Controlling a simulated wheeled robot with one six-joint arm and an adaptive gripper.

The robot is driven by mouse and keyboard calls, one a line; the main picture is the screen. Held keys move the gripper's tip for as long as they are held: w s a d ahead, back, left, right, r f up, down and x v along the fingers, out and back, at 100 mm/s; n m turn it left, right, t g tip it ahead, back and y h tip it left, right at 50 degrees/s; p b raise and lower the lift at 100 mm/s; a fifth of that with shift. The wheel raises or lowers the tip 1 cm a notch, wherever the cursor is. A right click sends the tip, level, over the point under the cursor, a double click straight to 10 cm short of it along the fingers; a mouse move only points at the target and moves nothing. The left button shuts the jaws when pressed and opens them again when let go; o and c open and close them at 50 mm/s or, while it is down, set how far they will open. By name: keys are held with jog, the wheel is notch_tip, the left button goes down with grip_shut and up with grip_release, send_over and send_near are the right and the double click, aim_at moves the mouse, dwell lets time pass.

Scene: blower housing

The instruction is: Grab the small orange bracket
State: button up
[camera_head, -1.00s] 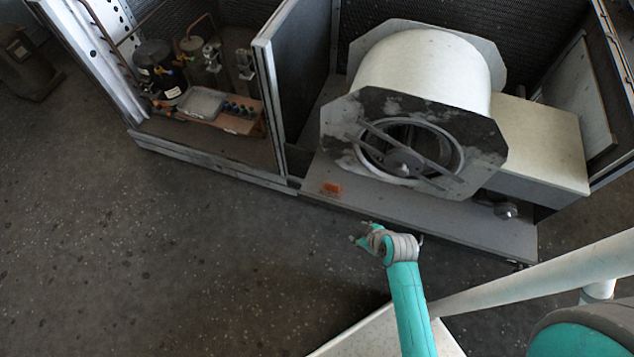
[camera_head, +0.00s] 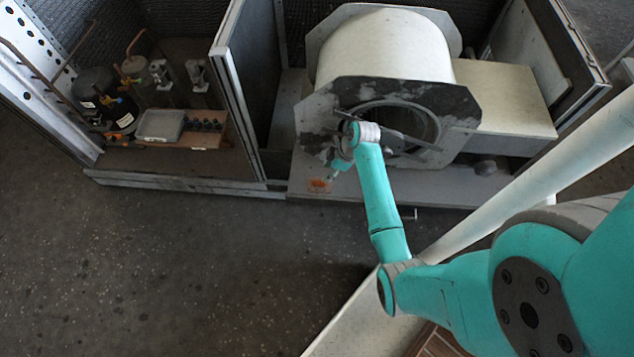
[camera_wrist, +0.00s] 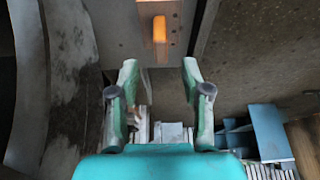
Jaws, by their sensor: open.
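The small orange bracket (camera_head: 319,185) lies on the grey base plate (camera_head: 345,197) in front of the blower housing, near the plate's left end. In the wrist view the bracket (camera_wrist: 160,30) shows at the top centre, ahead of the fingertips and roughly midway between them. My gripper (camera_head: 337,172) is just right of the bracket in the head view, apart from it. In the wrist view my gripper (camera_wrist: 157,68) has its two fingers spread wide with nothing between them. The exact height of the fingertips above the plate is hard to tell.
The blower housing (camera_head: 385,45) stands behind the bracket, close to my arm. A dark upright partition (camera_head: 245,85) is at left, beside a compartment with a compressor (camera_head: 105,100) and a grey box (camera_head: 160,125). Open floor (camera_head: 150,260) lies in front.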

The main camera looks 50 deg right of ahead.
aim_at(320, 178)
jog(key=shift+x, duration=3.65)
jog(key=shift+w+a+r, duration=0.1)
jog(key=shift+w+a, duration=0.05)
jog(key=shift+a, duration=0.05)
grip_shut()
